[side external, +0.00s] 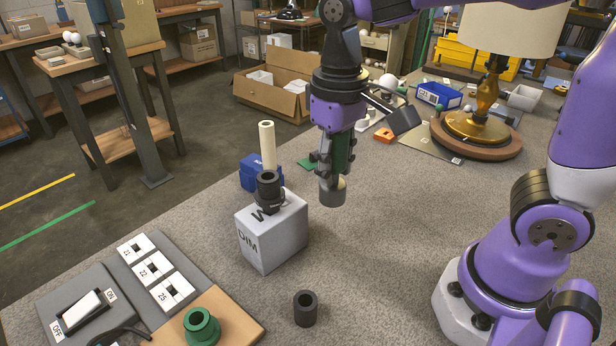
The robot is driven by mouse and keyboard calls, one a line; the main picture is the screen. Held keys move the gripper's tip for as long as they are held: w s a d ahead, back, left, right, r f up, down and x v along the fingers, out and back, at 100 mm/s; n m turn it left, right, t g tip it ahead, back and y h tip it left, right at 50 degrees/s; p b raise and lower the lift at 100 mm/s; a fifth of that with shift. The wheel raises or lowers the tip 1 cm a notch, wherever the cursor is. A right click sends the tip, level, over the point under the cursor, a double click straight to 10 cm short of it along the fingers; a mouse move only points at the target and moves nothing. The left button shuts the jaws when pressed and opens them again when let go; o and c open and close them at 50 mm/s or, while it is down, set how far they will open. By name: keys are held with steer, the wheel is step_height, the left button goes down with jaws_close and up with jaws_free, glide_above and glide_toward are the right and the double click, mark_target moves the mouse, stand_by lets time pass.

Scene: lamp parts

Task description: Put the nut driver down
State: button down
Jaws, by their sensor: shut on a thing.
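My gripper (328,165) hangs above the table, right of the grey DIM block (272,235). It is shut on what looks like the nut driver (332,192). The visible lower part is a short, wide grey cylinder pointing down, and a dark green part shows beside the fingers. The fingers hide part of it. The grey end appears to be above the table surface; I cannot tell the exact gap.
The DIM block carries a black knob (268,186). A black hollow cylinder (305,308) stands in front. A green collar (202,327) sits on a tan board. A blue block (252,173), cream tube (268,145) and lamp (485,90) stand behind. The table centre right is clear.

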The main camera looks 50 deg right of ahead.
steer(key=shift+m, duration=0.5)
steer(key=s+a+f, duration=0.1)
steer(key=s+f, duration=0.1)
steer(key=f, duration=0.1)
steer(key=s+a+f, duration=0.1)
steer(key=s+f, duration=0.1)
steer(key=f, duration=0.2)
steer(key=s+a+f, duration=0.2)
steer(key=f, duration=0.2)
steer(key=shift+a+f, duration=0.1)
steer(key=shift+f, duration=0.1)
steer(key=shift+f, duration=0.15)
steer(key=c, duration=0.5)
jaws_free()
step_height(320, 180, up, 12)
steer(key=shift+o, duration=0.4)
steer(key=w+d+r+n+t, duration=0.1)
steer(key=d+t, duration=0.4)
steer(key=d, duration=0.4)
steer(key=shift+w+r+n+t, duration=0.2)
steer(key=shift+r+n+t, duration=0.1)
steer(key=shift+n, duration=0.1)
